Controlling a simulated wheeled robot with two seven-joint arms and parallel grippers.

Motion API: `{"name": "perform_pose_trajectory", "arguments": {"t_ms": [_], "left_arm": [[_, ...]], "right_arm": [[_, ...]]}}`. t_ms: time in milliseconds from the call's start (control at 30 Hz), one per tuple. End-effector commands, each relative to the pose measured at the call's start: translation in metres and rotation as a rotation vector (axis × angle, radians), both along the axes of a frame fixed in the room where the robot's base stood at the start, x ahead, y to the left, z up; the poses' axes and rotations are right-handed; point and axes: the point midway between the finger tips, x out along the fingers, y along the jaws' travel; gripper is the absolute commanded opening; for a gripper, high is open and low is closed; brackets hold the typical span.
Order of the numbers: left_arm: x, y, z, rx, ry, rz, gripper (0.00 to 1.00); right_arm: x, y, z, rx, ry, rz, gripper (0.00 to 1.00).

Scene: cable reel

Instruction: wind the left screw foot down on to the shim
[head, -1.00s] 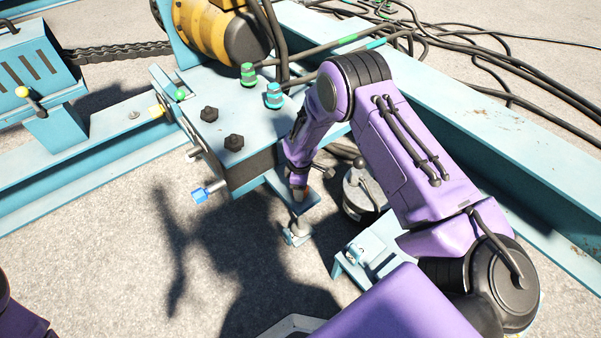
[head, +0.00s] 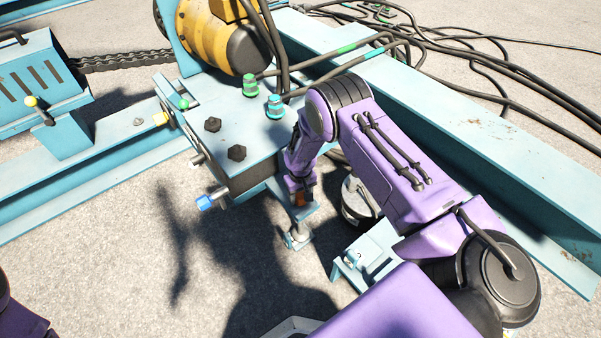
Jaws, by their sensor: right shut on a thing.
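The screw foot (head: 298,229) shows as a short grey stem and pad below the light-blue bracket plate (head: 279,190) at the front corner of the reel frame. A small pale-blue plate (head: 291,243) lies at the stem's base on the concrete. I cannot tell the shim from the foot's pad, or whether there is a gap. My right gripper (head: 299,197) points down at the bracket from above and is shut on the top of the screw foot. The fingers and the grasped part are mostly hidden by my wrist. My left gripper is out of view.
A blue-capped fitting (head: 205,203) sticks out left of the bracket. Black hoses (head: 345,52) run behind. Concrete to the front left is clear.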

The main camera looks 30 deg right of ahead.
Motion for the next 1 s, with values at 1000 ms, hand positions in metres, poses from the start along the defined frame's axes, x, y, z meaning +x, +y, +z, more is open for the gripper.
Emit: {"name": "perform_pose_trajectory", "arguments": {"t_ms": [1000], "left_arm": [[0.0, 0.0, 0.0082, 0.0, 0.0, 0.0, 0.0]], "right_arm": [[0.0008, -0.0005, 0.0004, -0.001, -0.002, -0.649, 0.25]]}}
